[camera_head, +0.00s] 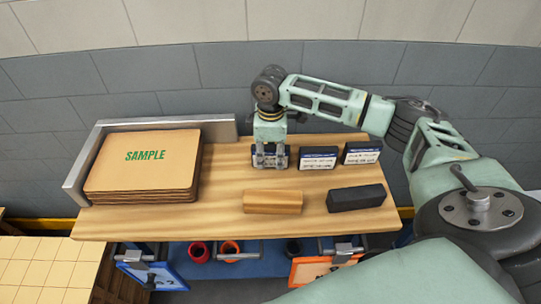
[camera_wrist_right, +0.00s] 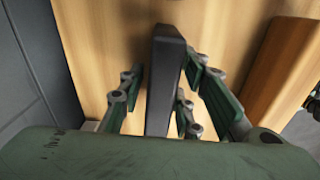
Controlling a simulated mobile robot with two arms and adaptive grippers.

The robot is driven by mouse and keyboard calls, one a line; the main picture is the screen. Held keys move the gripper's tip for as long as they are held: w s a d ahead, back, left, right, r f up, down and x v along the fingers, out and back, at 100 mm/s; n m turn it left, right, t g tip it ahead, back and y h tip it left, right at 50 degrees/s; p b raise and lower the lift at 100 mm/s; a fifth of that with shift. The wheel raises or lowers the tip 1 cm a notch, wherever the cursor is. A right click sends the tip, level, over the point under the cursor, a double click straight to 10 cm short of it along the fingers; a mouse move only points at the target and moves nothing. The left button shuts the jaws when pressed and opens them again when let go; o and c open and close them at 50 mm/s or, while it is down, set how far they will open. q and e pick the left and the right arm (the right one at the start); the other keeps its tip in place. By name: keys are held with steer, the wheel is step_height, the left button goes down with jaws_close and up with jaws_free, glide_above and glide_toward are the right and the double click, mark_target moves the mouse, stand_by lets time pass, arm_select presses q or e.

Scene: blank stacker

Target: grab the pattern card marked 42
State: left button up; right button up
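My right gripper (camera_head: 270,158) points down over the leftmost of three small dark boxes with blue and white labels, near the back of the wooden table. In the right wrist view, the dark upright box (camera_wrist_right: 165,75) stands between the fingers of the right gripper (camera_wrist_right: 180,100), which look spread with gaps beside it. Two framed cards hang below the table front: a blue-framed one (camera_head: 160,278) and an orange-framed one (camera_head: 310,270). I cannot read a 42 on any of them. My left gripper is not in view.
The other two boxes (camera_head: 319,158) (camera_head: 361,153) stand to the right. A wooden block (camera_head: 272,201) and a black block (camera_head: 356,198) lie in front. A SAMPLE board stack (camera_head: 140,168) sits left within a metal angle (camera_head: 160,124). Red and dark cups (camera_head: 199,252) show below.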

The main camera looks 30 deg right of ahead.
steer(key=c, duration=0.4)
steer(key=shift+c, duration=0.9)
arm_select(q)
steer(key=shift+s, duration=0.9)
arm_select(e)
jaws_close()
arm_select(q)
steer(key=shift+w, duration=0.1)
